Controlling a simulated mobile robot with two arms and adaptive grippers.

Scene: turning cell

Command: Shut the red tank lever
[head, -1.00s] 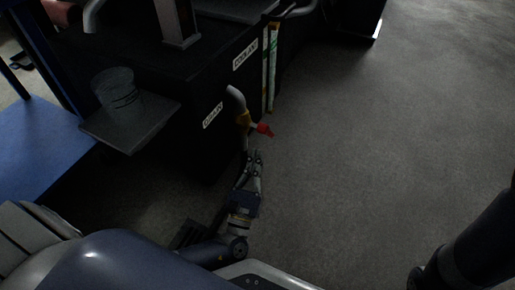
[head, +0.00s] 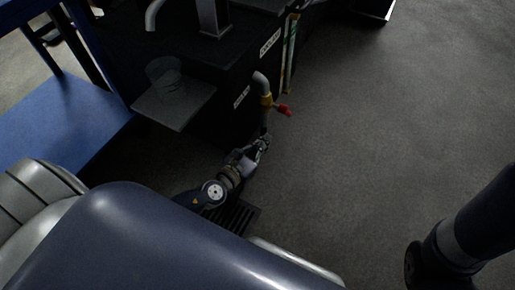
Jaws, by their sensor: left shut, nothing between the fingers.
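The red tank lever (head: 284,109) sticks out to the right from a yellow valve body (head: 266,100) on a grey bent drain pipe (head: 261,82) at the side of a black tank (head: 215,113). My left gripper (head: 265,139) is just below the valve and lever. It is shut with nothing in it, and I see a small gap between its tips and the red lever. The pipe's lower end is partly hidden near the gripper. My right gripper is out of view; only part of my right arm shows at the lower right.
A grey shelf (head: 196,101) with a clear beaker (head: 160,72) juts from the tank. A blue bench (head: 60,130) stands at the left. A floor grate (head: 240,213) lies below my left arm. The floor (head: 390,120) to the right is clear.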

